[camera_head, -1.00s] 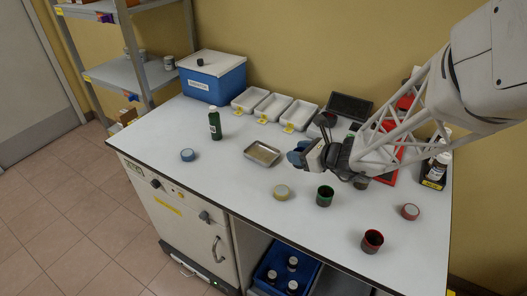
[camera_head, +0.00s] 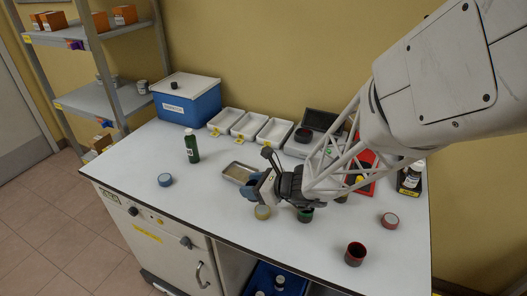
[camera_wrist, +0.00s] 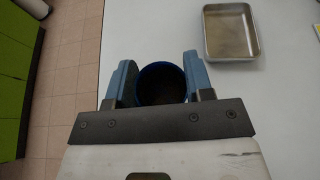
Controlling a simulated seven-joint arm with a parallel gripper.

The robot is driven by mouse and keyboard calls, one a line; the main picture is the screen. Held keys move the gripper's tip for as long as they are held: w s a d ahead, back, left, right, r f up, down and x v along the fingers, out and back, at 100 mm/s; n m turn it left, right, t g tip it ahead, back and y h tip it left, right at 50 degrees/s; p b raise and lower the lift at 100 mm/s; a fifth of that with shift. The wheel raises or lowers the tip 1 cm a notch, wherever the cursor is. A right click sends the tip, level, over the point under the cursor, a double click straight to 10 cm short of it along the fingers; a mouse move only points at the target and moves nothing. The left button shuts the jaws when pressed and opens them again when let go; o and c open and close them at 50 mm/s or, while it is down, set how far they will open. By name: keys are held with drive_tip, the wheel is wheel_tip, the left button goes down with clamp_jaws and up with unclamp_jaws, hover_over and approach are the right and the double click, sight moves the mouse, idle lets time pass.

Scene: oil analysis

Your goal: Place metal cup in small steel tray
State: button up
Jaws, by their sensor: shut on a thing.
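My gripper (camera_wrist: 160,80) is shut on a dark cup with a blue rim (camera_wrist: 161,86), seen from above between the blue fingers in the wrist view. In the head view my gripper (camera_head: 253,189) is over the white worktop, and the cup is mostly hidden by the fingers. The small steel tray (camera_wrist: 207,38) is shallow and empty and lies ahead and to the right of the held cup in the wrist view. In the head view the tray (camera_head: 232,174) is just behind my gripper, which hides part of it.
A green bottle (camera_head: 191,147) stands left of the tray, with a blue disc (camera_head: 165,180) in front. A yellow disc (camera_head: 262,213), a green-rimmed cup (camera_head: 306,216), a red-rimmed cup (camera_head: 355,255) and a red disc (camera_head: 390,220) are nearby. White trays (camera_head: 273,132) line the back.

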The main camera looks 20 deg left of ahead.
drive_tip(key=w+a, duration=0.3)
drive_tip(key=w+a+f, duration=0.1)
drive_tip(key=w+a, duration=0.7)
drive_tip(key=shift+w+f, duration=0.2)
drive_tip(key=shift+f, duration=0.05)
idle(0.4)
drive_tip(key=shift+f, duration=1.75)
drive_tip(key=o, duration=0.9)
drive_tip(key=shift+f, duration=0.1)
